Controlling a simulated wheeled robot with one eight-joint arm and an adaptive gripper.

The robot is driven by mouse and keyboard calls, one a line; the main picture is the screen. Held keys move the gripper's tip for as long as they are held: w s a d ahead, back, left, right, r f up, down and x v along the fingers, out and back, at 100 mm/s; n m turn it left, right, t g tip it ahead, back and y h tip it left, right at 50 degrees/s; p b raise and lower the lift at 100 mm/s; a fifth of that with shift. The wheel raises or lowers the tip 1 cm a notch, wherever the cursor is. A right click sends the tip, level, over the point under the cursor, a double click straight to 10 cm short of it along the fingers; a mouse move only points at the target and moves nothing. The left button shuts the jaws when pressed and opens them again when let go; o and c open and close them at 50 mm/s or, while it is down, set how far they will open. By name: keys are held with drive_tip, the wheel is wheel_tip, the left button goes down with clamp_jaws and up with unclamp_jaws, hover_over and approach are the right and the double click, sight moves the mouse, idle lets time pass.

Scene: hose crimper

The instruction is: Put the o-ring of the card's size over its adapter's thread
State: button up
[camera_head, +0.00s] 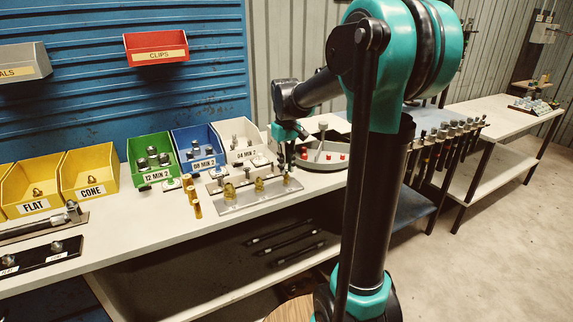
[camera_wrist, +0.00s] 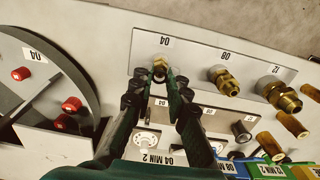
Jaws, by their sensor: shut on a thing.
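In the wrist view my gripper (camera_wrist: 161,80) reaches over the adapter plate (camera_wrist: 195,68), its fingertips closed together at the adapter marked 04 (camera_wrist: 160,65). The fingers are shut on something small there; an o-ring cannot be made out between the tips. The larger brass 08 adapter (camera_wrist: 223,79) and 12 adapter (camera_wrist: 279,94) stand free on the same plate.
The round tray (camera_head: 326,166) with red knobs stands close to my gripper. White (camera_head: 243,155), blue (camera_head: 204,163) and green (camera_head: 155,174) bins line the back. Brass pegs (camera_wrist: 290,124) stand beside the plate. The bench's front strip is clear.

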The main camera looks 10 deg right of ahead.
drive_tip(key=shift+f, duration=0.4)
drive_tip(key=o, duration=0.7)
wheel_tip(320, 180, up, 12)
drive_tip(key=shift+a, duration=0.1)
idle(0.4)
